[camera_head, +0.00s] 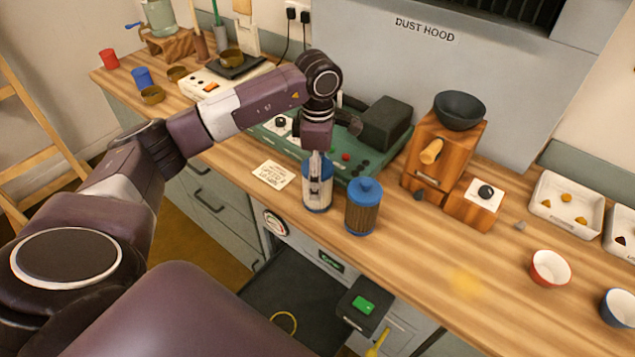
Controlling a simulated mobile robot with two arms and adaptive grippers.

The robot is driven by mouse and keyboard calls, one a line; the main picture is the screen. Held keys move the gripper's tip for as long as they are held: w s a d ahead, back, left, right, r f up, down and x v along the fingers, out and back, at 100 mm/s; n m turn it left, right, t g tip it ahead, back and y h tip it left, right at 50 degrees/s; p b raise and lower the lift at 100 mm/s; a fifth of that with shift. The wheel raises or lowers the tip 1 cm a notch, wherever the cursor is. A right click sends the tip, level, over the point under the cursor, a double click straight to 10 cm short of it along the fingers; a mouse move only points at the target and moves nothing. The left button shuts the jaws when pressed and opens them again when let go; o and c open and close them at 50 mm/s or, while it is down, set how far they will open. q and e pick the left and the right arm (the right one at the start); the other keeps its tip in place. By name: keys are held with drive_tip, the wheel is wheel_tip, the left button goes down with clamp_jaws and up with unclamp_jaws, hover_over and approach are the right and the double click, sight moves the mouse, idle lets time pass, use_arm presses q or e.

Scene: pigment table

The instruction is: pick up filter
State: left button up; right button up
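Two filter-like cylinders stand upright side by side near the front edge of the wooden table. The left one is a pale filter (309,200) with blue ends. The right one is a brownish, pleated filter (362,212) with a blue cap and a knob on top. My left gripper (318,186) points down at the pale filter and covers much of its top and middle. I cannot tell whether its fingers are touching or closed on the filter. The brownish filter stands just right of the gripper, apart from it. My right gripper is not in view.
A green machine (376,160) stands behind the filters, with a wooden grinder (437,150) to the right. A paper label (270,175) lies left of the pale filter. A red-and-white bowl (550,268) stands at right. The front table area between brownish filter and bowl is mostly clear.

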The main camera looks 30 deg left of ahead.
use_arm(q)
wheel_tip(320, 180, down, 4)
drive_tip(key=shift+s+r+p, duration=0.1)
drive_tip(key=shift+r+p, duration=0.15)
drive_tip(key=shift+p, duration=0.55)
drive_tip(key=shift+f, duration=0.4)
drive_tip(key=shift+c, duration=0.3)
drive_tip(key=c, duration=1.3)
drive_tip(key=shift+c, duration=0.3)
drive_tip(key=shift+r, duration=0.15)
